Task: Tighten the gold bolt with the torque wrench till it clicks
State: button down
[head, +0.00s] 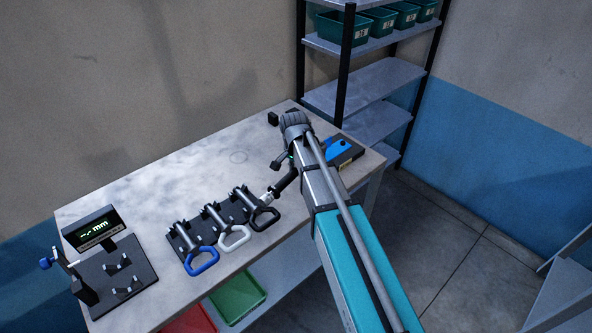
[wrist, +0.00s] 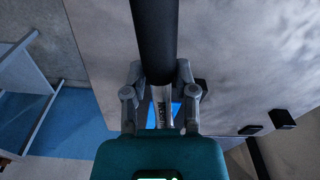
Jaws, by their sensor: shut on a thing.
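My gripper (wrist: 160,100) is shut on a tool with a black grip (wrist: 153,40) and a silver, marked shaft, which looks like the torque wrench. In the head view the tool's dark grip (head: 285,181) shows beside my arm, over the bench. Its silver end is close to the black-handled piece in the rack; I cannot tell whether they touch. My arm hides most of the gripper in the head view. I cannot make out a gold bolt in either view.
A dark rack (head: 185,238) on the workbench (head: 150,185) holds pieces with blue (head: 202,262), white (head: 235,238) and black (head: 266,219) ring handles. A gauge stand (head: 118,277) and "mm" display (head: 92,229) stand left. A dark-and-blue case (head: 342,152) lies right. The bench's back middle is mostly clear.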

jog(key=shift+w+a+m, duration=1.25)
jog(key=shift+w+m, duration=0.3)
jog(key=shift+m, duration=0.05)
dwell(1.8)
jog(key=shift+s+d+n, duration=0.3)
jog(key=shift+s, duration=0.15)
dwell(0.4)
jog(key=shift+r, duration=0.2)
